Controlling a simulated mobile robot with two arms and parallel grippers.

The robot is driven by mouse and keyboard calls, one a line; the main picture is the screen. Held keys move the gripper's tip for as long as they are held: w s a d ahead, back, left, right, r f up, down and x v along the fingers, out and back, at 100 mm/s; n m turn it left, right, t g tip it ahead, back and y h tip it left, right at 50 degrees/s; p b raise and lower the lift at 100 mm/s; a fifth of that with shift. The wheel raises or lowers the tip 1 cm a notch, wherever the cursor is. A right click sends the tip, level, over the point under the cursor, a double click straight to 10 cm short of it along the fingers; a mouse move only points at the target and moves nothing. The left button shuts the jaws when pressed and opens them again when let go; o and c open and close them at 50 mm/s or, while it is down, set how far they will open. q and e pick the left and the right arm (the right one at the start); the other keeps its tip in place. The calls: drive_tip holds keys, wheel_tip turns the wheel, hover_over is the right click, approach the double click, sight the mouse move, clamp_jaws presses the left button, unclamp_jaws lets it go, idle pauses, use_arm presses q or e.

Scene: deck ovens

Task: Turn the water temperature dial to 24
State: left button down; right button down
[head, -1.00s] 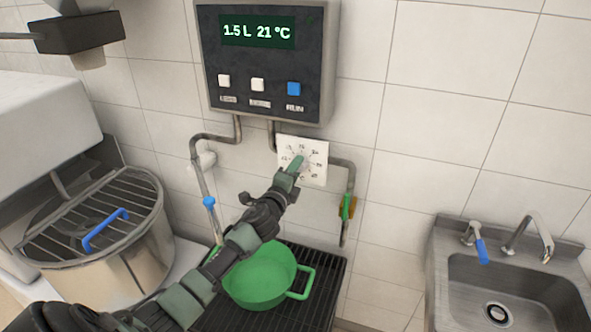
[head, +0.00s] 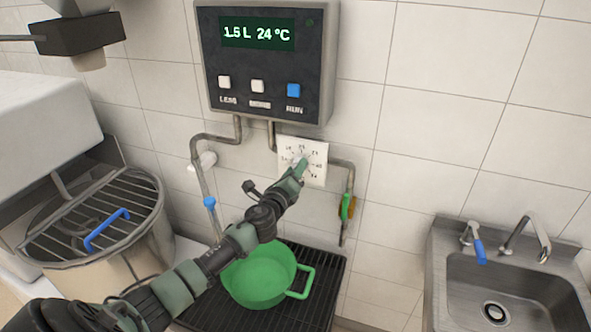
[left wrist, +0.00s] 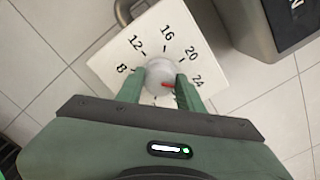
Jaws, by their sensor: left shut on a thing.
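The water temperature dial has a white square plate (head: 317,177) on the wall below the control box, and its plate also shows in the left wrist view (left wrist: 112,60). The control box display (head: 257,33) reads 1.5 L and 24 °C. My right gripper is not in view.
The control box has two white buttons and a blue RUN button (head: 294,90). Pipes run down beside the dial. A green pot (head: 262,290) stands on a black grate below. A mixer bowl (head: 150,238) is at the left, a steel sink (head: 465,270) at the right.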

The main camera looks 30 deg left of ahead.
use_arm(q)
drive_tip(key=shift+f, duration=0.1)
drive_tip(key=c, duration=0.9)
unclamp_jaws()
drive_tip(key=shift+s, duration=0.1)
drive_tip(key=b+v, duration=0.1)
drive_tip(key=v, duration=0.6)
drive_tip(key=shift+s, duration=0.3)
drive_tip(key=shift+d, duration=0.1)
